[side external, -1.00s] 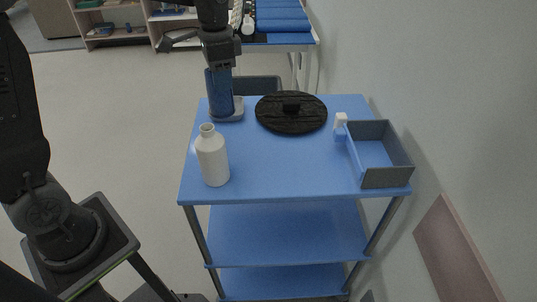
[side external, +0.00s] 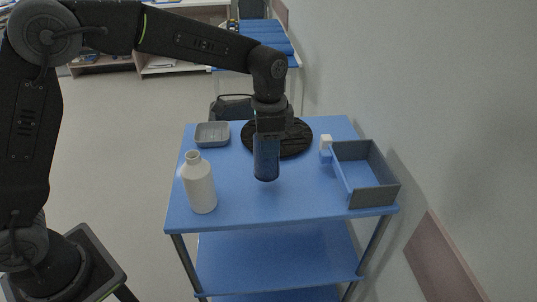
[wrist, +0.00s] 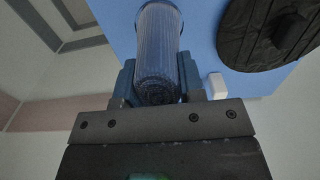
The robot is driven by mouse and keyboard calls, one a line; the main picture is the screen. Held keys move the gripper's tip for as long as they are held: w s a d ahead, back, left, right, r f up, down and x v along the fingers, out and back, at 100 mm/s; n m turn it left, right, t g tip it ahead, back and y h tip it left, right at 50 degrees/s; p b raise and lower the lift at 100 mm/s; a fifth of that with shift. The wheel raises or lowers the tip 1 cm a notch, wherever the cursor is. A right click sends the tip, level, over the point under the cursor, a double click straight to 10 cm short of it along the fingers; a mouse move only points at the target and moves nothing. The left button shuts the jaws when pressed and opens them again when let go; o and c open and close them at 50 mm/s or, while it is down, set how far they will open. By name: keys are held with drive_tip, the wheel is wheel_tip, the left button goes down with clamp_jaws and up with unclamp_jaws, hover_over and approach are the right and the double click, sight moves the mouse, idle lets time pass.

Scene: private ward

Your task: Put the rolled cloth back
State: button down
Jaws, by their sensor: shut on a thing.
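The rolled cloth (side external: 266,162) is a dark blue upright cylinder. My gripper (side external: 268,138) is shut on its upper part and holds it over the middle of the blue trolley top (side external: 300,205), in front of the black round object. The height of its lower end above the top is hard to judge. In the wrist view the ribbed cloth (wrist: 160,45) sits between the two fingers of my gripper (wrist: 157,78). A small grey tray (side external: 212,135) at the back left of the trolley looks empty.
A white bottle (side external: 199,184) stands at the front left. A black round object with a knob (side external: 295,138) lies at the back. An open grey-blue box (side external: 372,195) is at the right, with a small white-topped item (side external: 326,145) beside it. The front middle is clear.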

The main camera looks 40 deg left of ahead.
sight(265, 168)
drive_tip(key=shift+f, duration=1.85)
drive_tip(key=shift+f, duration=0.15)
drive_tip(key=c, duration=0.7)
unclamp_jaws()
drive_tip(key=shift+c, duration=0.2)
